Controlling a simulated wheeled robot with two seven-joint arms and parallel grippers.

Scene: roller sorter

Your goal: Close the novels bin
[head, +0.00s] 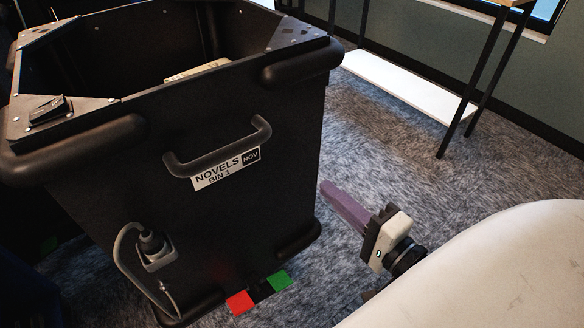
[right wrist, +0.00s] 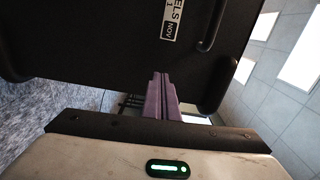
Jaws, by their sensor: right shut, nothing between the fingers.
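The novels bin (head: 270,110) is a large black open-topped bin at the left of the head view. Its front bears a dark handle and a white label (head: 226,168) reading "NOVELS BIN 1". The bin also fills the top of the right wrist view (right wrist: 110,45). My right gripper (head: 330,190) is shut and empty, its purple fingers pointing at the bin's lower right side. In the right wrist view the fingers (right wrist: 160,80) overlap the bin's lower edge; I cannot tell if they touch it. My left gripper is not in view.
A grey plug with a cable (head: 155,250) hangs on the bin's front. Red and green floor markers (head: 240,302) lie at its base. A shelf with a white lower board (head: 405,85) stands behind right. Grey carpet (head: 400,140) is free between.

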